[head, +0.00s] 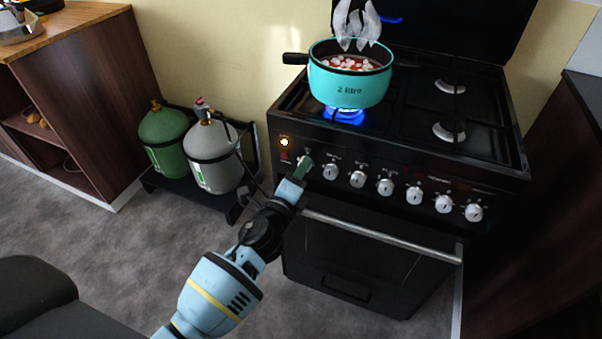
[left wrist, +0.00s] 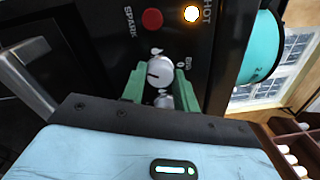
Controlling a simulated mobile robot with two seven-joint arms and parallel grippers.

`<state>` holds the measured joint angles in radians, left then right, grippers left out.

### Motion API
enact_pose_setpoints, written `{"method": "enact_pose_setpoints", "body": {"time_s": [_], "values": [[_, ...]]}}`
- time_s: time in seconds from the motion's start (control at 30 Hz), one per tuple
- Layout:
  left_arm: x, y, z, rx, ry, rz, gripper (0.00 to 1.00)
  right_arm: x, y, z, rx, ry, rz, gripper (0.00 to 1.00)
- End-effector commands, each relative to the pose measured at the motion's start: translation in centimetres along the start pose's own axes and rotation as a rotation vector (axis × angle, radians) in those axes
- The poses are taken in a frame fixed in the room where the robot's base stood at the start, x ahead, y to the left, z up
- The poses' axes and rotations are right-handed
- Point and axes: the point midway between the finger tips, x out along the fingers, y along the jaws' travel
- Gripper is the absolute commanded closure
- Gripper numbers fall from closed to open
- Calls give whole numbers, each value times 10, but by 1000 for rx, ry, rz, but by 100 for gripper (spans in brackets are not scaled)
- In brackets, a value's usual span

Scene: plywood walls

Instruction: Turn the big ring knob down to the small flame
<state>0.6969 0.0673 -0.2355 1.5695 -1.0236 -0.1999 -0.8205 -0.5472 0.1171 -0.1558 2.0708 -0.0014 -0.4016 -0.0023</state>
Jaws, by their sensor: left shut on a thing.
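The big ring knob (left wrist: 160,70) is a round silver-white knob with a dark pointer line, beside the word "BIG" in the left wrist view. Its line points roughly left in that view. My left gripper (head: 302,168) reaches the left end of the stove's knob row. Its green fingers (left wrist: 160,88) are shut on the knob, one on each side. In the head view the gripper mostly hides this knob. A blue flame (head: 345,115) burns under a turquoise pot (head: 350,86) marked "2 litre". My right gripper is not in view.
The pot holds red food with pale pieces, and steam rises from it. The black stove (head: 420,150) has several more knobs to the right and an oven handle (head: 380,236) below. Green (head: 164,135) and grey (head: 213,155) gas bottles stand at left. An orange lamp (left wrist: 192,14) glows.

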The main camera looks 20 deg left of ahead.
Motion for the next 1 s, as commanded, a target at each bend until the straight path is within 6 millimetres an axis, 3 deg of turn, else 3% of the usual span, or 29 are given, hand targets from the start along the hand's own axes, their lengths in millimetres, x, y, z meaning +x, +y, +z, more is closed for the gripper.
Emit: {"method": "enact_pose_setpoints", "body": {"time_s": [0.5, 1.0], "values": [[0, 1, -1, -424, -18, -2, 93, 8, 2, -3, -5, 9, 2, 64], [0, 1, -1, -569, -23, -4, 93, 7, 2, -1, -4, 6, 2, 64]]}}
